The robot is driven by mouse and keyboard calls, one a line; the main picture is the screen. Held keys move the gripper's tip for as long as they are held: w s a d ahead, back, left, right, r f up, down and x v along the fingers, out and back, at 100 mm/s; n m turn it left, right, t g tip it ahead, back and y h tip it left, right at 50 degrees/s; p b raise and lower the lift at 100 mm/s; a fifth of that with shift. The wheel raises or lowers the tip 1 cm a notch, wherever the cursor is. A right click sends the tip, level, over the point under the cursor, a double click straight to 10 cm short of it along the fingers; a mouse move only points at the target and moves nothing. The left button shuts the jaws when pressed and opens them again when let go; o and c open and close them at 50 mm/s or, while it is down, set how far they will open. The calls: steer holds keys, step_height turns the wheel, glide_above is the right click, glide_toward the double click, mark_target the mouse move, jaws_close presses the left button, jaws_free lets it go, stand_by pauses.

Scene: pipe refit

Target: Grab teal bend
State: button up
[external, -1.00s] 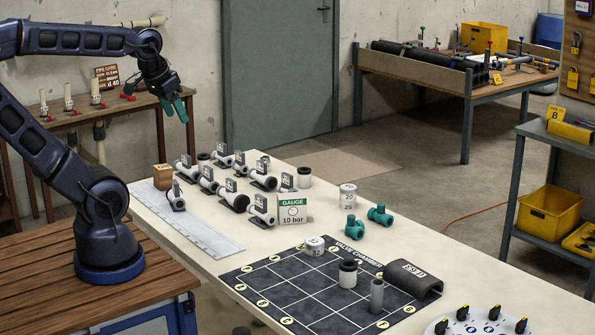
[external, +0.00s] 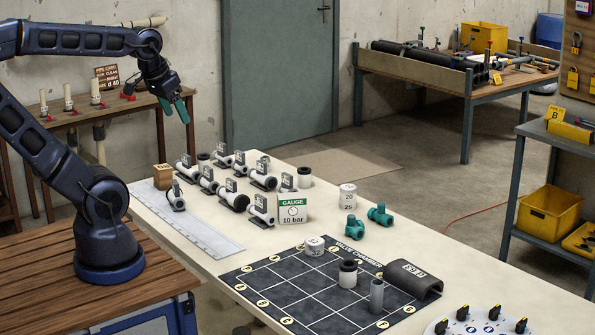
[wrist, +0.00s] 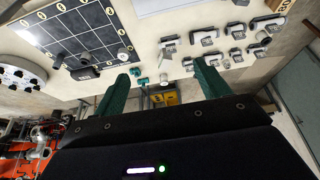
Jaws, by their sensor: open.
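Two teal pipe fittings stand close together on the white table: one (external: 354,227) nearer the gauge box and one (external: 380,214) a little further right. They are small here, and I cannot tell surely which is the bend. In the wrist view two small teal shapes (wrist: 136,72) show just right of the left fingertip, far below. My gripper (external: 179,107) has teal fingers, is open and empty, and hangs in the air at the back left, well away from both fittings. The wrist view shows its two fingers (wrist: 162,78) wide apart.
A dark grid mat (external: 290,290) with a black half-shell (external: 413,280) lies in front.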

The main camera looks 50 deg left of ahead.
steer(key=w+d+m+g+h, duration=0.1)
steer(key=w+d+m, duration=0.15)
steer(key=w, duration=0.35)
steer(key=w+d+m, duration=0.1)
steer(key=w+m, duration=0.2)
steer(key=w, duration=0.3)
steer(key=m+g+h, duration=0.4)
steer(key=m, duration=0.9)
glide_above(353, 222)
steer(key=w+a, duration=0.1)
steer(key=a, duration=0.4)
step_height(353, 222, down, 29)
steer(key=shift+n+y, duration=0.25)
steer(key=shift+y, duration=0.05)
steer(key=shift+w+a+x, duration=0.1)
steer(key=shift+w+x, duration=0.05)
steer(key=shift+x, duration=1.55)
steer(key=shift+w+a+x, duration=0.1)
steer(key=shift+w+x, duration=0.05)
steer(key=shift+x, duration=1.55)
steer(key=shift+w+x, duration=0.15)
steer(key=shift+x, duration=1.55)
steer(key=shift+f, duration=0.1)
steer(key=c, duration=1.1)
steer(key=shift+o, duration=0.2)
